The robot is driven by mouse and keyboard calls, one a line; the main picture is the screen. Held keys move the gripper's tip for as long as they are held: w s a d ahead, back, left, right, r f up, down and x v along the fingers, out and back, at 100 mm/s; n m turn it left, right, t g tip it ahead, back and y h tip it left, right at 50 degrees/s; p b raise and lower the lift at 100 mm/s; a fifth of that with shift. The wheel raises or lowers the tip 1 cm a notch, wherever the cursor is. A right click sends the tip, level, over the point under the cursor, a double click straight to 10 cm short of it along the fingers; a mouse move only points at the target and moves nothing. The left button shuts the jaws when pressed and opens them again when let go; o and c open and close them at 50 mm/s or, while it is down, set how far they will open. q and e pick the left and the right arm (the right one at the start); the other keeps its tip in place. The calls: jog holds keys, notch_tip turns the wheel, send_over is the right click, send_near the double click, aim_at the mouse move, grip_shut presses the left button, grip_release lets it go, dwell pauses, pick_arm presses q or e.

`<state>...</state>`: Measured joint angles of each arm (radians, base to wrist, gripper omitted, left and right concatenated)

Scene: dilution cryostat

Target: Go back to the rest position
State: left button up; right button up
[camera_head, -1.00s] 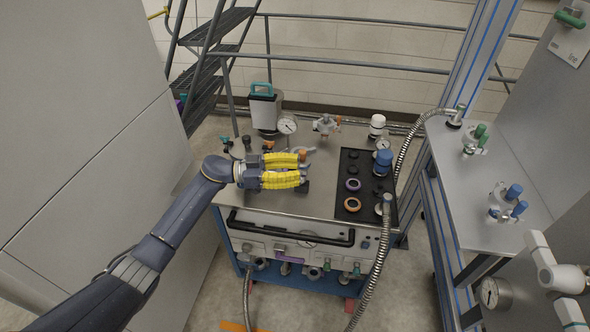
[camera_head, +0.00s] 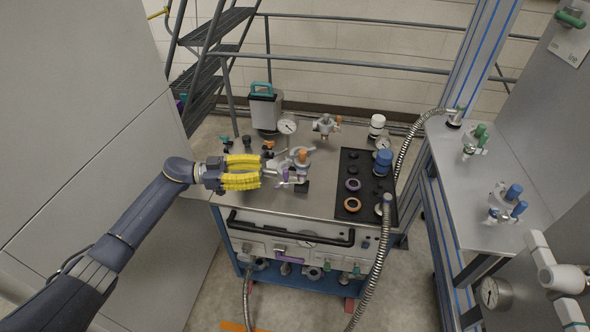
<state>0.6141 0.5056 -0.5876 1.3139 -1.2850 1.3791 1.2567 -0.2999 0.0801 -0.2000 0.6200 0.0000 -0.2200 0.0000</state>
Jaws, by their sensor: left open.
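My left gripper (camera_head: 262,172), with yellow fingers, is open over the left part of the steel-topped cart (camera_head: 305,208). Its fingers point right, toward a metal valve fitting (camera_head: 300,160) with an orange knob and a purple part. A gap shows between the fingertips and most of the fitting; I cannot tell whether they touch its left end. Nothing shows held between the fingers. My left arm reaches in from the lower left. My right gripper is not in view.
A black panel (camera_head: 352,190) with ring-shaped ports and a blue knob (camera_head: 383,162) is on the cart's right. A canister with a teal handle (camera_head: 264,108) and a gauge (camera_head: 287,126) stand at the back. A flexible metal hose (camera_head: 377,270) hangs in front. A grey cabinet (camera_head: 80,120) fills the left.

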pick_arm(q)
jog(key=shift+a, duration=0.5)
